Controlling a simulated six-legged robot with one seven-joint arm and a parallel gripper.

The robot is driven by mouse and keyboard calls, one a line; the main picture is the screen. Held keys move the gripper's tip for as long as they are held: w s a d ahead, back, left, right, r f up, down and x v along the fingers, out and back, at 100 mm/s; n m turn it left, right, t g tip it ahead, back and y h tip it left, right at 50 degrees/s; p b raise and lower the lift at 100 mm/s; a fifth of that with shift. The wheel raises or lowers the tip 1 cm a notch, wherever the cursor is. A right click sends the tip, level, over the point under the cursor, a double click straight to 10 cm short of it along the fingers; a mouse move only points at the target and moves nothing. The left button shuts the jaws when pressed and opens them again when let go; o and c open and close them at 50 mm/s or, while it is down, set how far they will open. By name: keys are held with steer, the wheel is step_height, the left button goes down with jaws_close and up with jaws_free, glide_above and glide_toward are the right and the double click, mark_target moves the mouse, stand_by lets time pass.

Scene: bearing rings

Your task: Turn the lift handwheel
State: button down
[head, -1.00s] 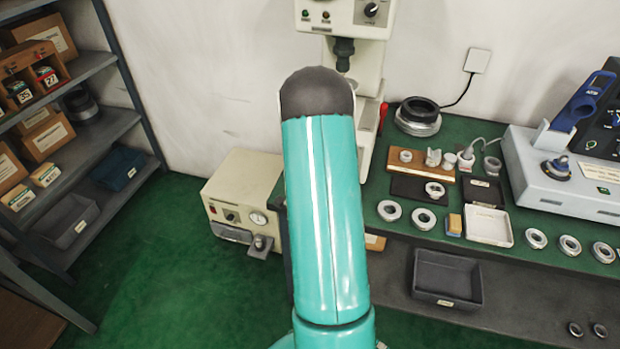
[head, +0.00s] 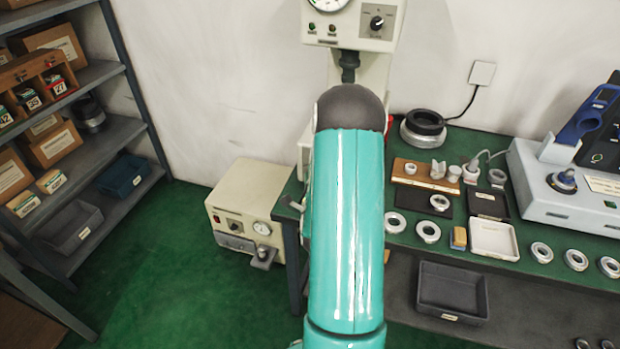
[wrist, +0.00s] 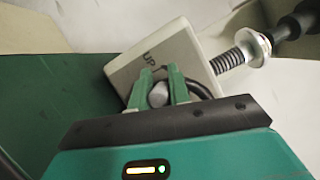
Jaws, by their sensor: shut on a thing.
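In the wrist view my gripper (wrist: 159,76) has its two green fingers shut on the rounded grey grip (wrist: 158,95) of the lift handwheel. Part of the handwheel's dark curved rim (wrist: 200,89) shows just right of the fingers. Behind it is a pale block (wrist: 150,65) marked "UP" with an arrow. In the head view my teal arm reaches toward the cream press (head: 365,25) at the back wall and hides its lower part. The handwheel and my gripper are hidden there.
A threaded spring rod (wrist: 236,60) stands near the block in the wrist view. The green bench (head: 450,240) right of my arm holds several rings and trays. A cream box with a gauge (head: 240,205) stands left on the floor. Shelves (head: 85,150) are far left.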

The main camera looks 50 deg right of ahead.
steer(key=shift+s, duration=0.1)
steer(key=c, duration=1.3)
jaws_free()
steer(key=shift+a, duration=0.1)
